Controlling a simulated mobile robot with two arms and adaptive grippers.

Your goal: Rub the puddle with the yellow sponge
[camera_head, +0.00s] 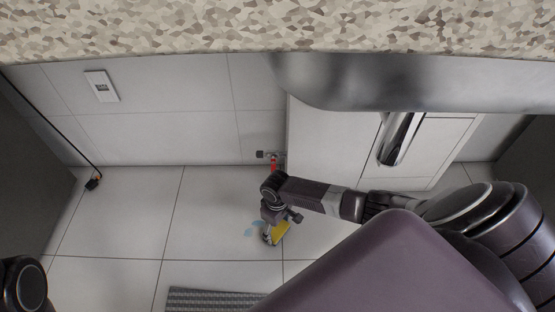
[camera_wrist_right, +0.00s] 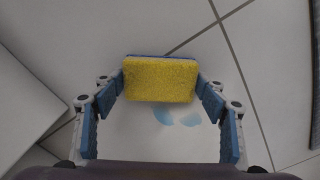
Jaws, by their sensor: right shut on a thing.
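The yellow sponge (camera_head: 281,230) is held in my right gripper (camera_head: 271,232), low over the tiled floor. In the right wrist view the sponge (camera_wrist_right: 160,79) sits crosswise between the blue-padded fingers, with a blue layer along its far edge. The puddle (camera_head: 254,228) is a small pale blue patch on the floor just left of the sponge. In the right wrist view the puddle (camera_wrist_right: 180,118) shows just below the sponge, partly covered by it. I cannot tell whether the sponge touches the floor. My left gripper is not in view.
A grey mat (camera_head: 212,300) lies at the bottom. A speckled counter (camera_head: 200,28) hangs over the top. A red item (camera_head: 274,163) is by the wall.

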